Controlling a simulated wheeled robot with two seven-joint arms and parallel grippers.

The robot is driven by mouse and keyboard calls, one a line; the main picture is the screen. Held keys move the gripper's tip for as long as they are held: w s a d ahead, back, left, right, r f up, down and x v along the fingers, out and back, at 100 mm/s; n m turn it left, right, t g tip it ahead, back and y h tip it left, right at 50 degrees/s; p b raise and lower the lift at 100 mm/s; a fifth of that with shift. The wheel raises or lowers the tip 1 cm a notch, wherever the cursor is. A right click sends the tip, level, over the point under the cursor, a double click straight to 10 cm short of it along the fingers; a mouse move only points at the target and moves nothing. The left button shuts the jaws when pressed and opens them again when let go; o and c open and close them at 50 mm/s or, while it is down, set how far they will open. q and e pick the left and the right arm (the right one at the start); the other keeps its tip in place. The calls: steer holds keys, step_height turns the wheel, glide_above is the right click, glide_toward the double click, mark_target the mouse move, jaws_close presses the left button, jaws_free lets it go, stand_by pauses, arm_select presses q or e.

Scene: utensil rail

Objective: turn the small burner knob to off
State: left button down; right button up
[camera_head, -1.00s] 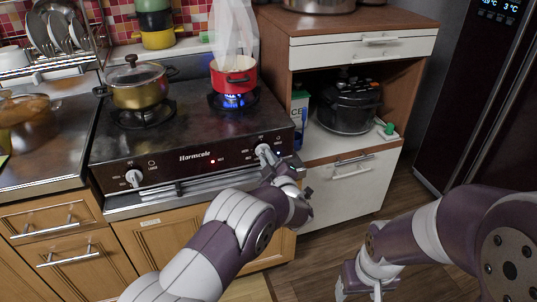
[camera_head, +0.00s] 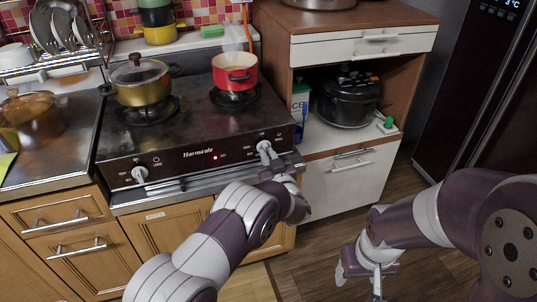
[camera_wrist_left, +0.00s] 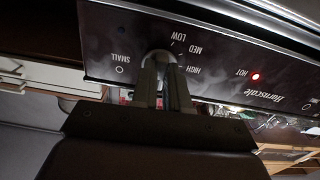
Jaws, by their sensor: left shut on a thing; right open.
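The small burner knob (camera_wrist_left: 158,56) is on the right side of the stove's dark front panel, with SMALL, LOW, MED and HIGH printed around it. My left gripper (camera_wrist_left: 164,72) is shut on this knob, one finger on each side, and hides most of it. In the head view, the left gripper (camera_head: 268,158) reaches the panel from below. The red pot (camera_head: 235,72) stands on the right burner (camera_head: 236,97), where no flame shows. My right gripper (camera_head: 360,284) is open and empty, low over the floor.
A second knob (camera_head: 139,174) is at the panel's left end. A lidded golden pot (camera_head: 142,84) stands on the left burner. A red HOT light (camera_wrist_left: 255,76) glows on the panel. A wooden cabinet (camera_head: 345,28) with a black cooker (camera_head: 348,97) stands to the right.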

arm_select(q)
steer(key=shift+f+m, duration=0.1)
steer(key=shift+m, duration=0.2)
stand_by(0.4)
steer(key=c, duration=1.1)
jaws_free()
steer(key=p+v, duration=0.1)
steer(key=v, duration=1.1)
steer(key=shift+s+d, duration=0.1)
steer(key=shift+s, duration=0.3)
